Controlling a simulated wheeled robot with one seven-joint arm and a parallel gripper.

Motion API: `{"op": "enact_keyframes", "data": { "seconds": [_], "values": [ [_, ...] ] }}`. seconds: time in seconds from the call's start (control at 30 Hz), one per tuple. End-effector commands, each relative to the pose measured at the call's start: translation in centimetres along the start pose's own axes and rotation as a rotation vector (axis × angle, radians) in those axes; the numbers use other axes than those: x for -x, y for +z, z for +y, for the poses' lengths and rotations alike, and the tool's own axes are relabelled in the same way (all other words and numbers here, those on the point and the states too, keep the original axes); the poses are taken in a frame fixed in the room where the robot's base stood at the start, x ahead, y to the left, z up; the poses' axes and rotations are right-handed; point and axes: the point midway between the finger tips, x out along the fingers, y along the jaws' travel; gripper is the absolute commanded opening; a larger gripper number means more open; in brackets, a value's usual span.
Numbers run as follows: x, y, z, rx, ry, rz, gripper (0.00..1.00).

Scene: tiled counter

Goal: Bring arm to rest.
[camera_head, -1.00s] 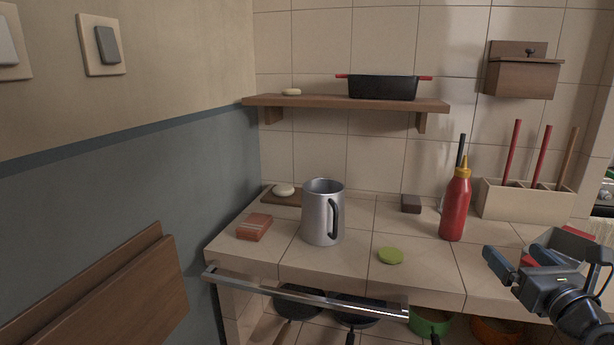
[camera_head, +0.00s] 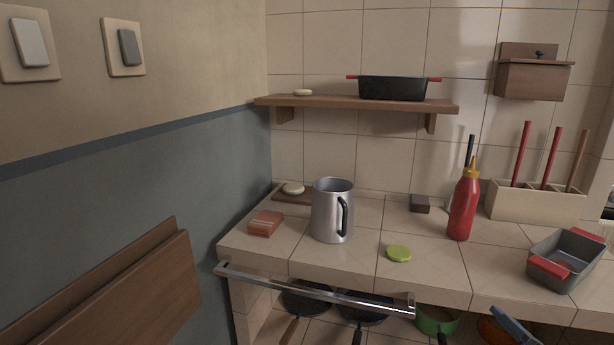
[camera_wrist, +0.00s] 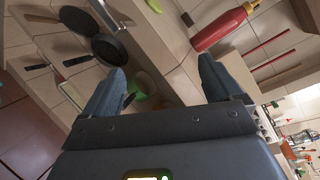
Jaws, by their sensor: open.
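My gripper (camera_wrist: 162,68) is open and empty, its two blue-grey fingers spread apart in the wrist view. In the head view only a blue finger part (camera_head: 514,326) shows at the bottom edge, in front of and below the counter's front edge; the rest of the arm is out of view. Nothing is between the fingers.
The tiled counter (camera_head: 345,265) carries a metal jug (camera_head: 326,212), a red bottle (camera_head: 463,207), a green disc (camera_head: 399,254) and a grey dish with red handles (camera_head: 545,276). A metal rail (camera_head: 315,290) runs along its front. Pans (camera_wrist: 110,50) lie below.

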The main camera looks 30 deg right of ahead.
Motion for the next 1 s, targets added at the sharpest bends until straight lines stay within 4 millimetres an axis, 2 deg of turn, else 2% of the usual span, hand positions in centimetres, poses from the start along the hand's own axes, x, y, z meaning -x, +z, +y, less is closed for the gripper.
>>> {"op": "enact_keyframes", "data": {
  "seconds": [0.03, 0.1, 0.3, 0.43, 0.6, 0.7, 0.8, 1.0],
  "values": [
    [1.8, 0.8, 1.9, 0.141, 0.036, -0.014, 0.92],
    [4.2, 1.8, 3.9, 0.359, 0.067, -0.04, 0.92],
    [11.3, 4.3, 7.6, 0.985, 0.108, -0.173, 0.92],
    [16.2, 5.7, 8.7, 1.387, 0.088, -0.299, 0.92],
    [21.8, 7.1, 8.9, 1.844, -0.004, -0.471, 0.92],
    [24.0, 7.7, 8.6, 2.028, -0.071, -0.547, 0.92],
    [25.2, 8.0, 8.4, 2.133, -0.117, -0.59, 0.92],
    [25.2, 8.0, 8.4, 2.133, -0.117, -0.59, 0.92]
  ]
}}
